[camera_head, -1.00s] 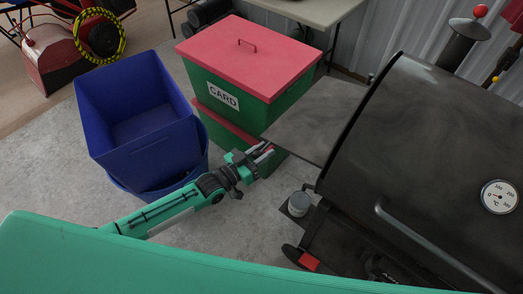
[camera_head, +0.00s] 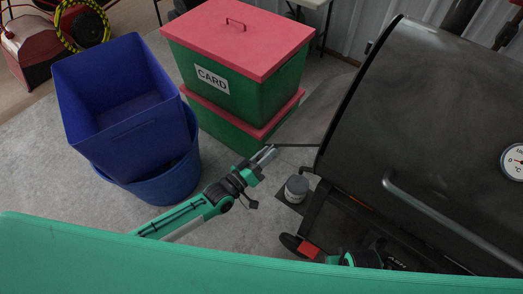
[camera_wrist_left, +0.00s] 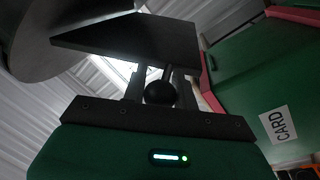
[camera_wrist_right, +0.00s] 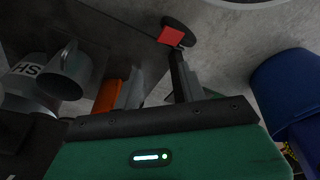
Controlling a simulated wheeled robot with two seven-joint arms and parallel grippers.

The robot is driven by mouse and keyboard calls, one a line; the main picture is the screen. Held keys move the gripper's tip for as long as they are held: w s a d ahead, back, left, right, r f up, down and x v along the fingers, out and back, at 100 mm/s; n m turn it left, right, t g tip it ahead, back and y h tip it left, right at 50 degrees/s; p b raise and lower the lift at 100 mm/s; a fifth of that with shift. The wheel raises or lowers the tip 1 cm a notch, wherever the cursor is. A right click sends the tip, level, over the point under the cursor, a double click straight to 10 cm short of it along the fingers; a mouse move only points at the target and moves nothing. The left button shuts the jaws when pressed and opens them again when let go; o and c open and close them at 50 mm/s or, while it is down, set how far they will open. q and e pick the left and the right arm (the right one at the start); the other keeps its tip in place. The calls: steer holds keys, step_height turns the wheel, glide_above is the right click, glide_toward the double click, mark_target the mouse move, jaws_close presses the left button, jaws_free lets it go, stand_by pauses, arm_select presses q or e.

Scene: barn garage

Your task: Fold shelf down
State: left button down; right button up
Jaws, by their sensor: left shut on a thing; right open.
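The grill's grey side shelf (camera_head: 318,108) juts from the left side of the black grill (camera_head: 420,130), sloping down toward its outer edge. In the left wrist view the shelf is a dark panel (camera_wrist_left: 130,38) just beyond my left gripper (camera_wrist_left: 157,75). A round black knob (camera_wrist_left: 160,92) sits between its fingers; how it joins the shelf is hidden. In the head view my left gripper (camera_head: 268,156) is shut at the shelf's outer end. My right gripper (camera_wrist_right: 155,85) is open and empty, low near the grill's wheel and red pedal (camera_wrist_right: 172,36).
Two stacked green crates with red lids (camera_head: 240,40), the upper marked CARD, stand close behind the shelf. Blue bins (camera_head: 120,90) stand left of my left arm. A grey can (camera_head: 296,188) is below the shelf.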

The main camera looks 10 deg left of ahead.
arm_select(q)
steer(key=s+d+f+n+t+y+b, duration=0.1)
steer(key=s+d+f+n+b, duration=0.2)
steer(key=d+n, duration=0.3)
steer(key=s+d+f+n+t+y+b, duration=0.1)
steer(key=s+d+f+n+b, duration=0.2)
steer(key=s+d+f+n, duration=0.1)
steer(key=shift+s+d+n+b, duration=0.2)
steer(key=shift+d+n+b, duration=0.2)
steer(key=shift+d+n, duration=0.65)
arm_select(e)
step_height(320, 180, up, 11)
steer(key=w+a+t+y, duration=0.1)
steer(key=a+t, duration=0.1)
steer(key=t, duration=0.1)
steer(key=shift+w+a+t, duration=0.25)
steer(key=shift+w+t, duration=0.05)
steer(key=shift+t, duration=0.1)
arm_select(q)
steer(key=shift+d+f, duration=0.1)
arm_select(e)
steer(key=shift+r, duration=0.1)
arm_select(q)
steer(key=c, duration=1.2)
jaws_free()
steer(key=shift+o, duration=0.5)
steer(key=shift+m, duration=0.25)
arm_select(e)
steer(key=shift+d, duration=0.1)
